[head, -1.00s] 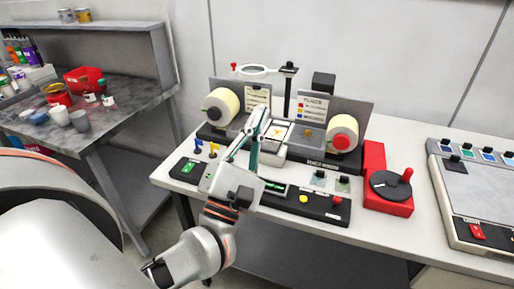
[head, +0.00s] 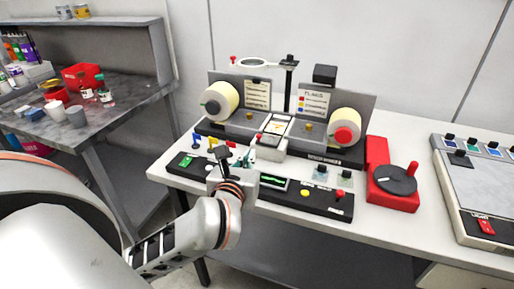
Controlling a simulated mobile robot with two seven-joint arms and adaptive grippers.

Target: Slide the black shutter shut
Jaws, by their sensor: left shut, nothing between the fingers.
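The label rewinder (head: 316,158) stands on the white table, with a cream roll (head: 219,101) on its left and another (head: 346,133) on its right. A light plate with a dark edge (head: 275,127) lies between them, above a white block (head: 268,148). I cannot tell for certain which part is the black shutter; black pieces show on top of the post (head: 290,61) and above the right panel (head: 325,74). My left gripper (head: 245,160) is shut and empty, in front of the rewinder and apart from the plate. Its fingers are partly hidden by my wrist. My right gripper is out of view.
A black control strip (head: 325,199) with buttons lies along the table's front. A red box with a dark disc (head: 394,181) stands right of the rewinder, and a grey panel (head: 480,185) farther right. A ring lens (head: 253,62) hangs above.

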